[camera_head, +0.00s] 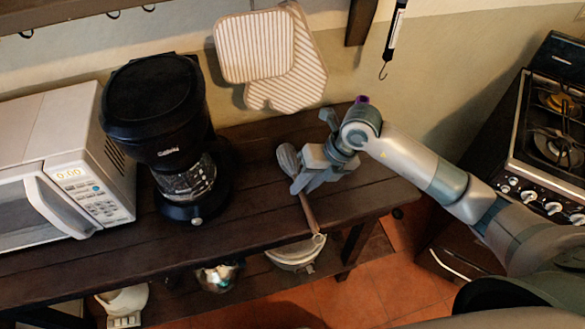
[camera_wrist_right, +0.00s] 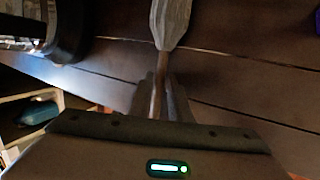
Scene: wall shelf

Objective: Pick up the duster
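The duster has a grey, leaf-shaped head (camera_head: 288,158) and a thin brown handle (camera_head: 310,215). It lies over the dark wooden table, with the handle pointing toward the front edge. My right gripper (camera_head: 299,188) is at the handle just below the head. In the right wrist view the head (camera_wrist_right: 171,22) is at the top, and the handle runs down between the two close-set fingers (camera_wrist_right: 159,90), which look shut on it. I cannot tell whether the duster touches the table. My left gripper is not in view.
A black coffee maker (camera_head: 155,110) and a white microwave (camera_head: 50,175) stand left on the table (camera_head: 240,215). Striped oven mitts (camera_head: 265,50) hang on the wall behind. A stove (camera_head: 550,130) is at right. A pot (camera_head: 295,255) sits on the lower shelf.

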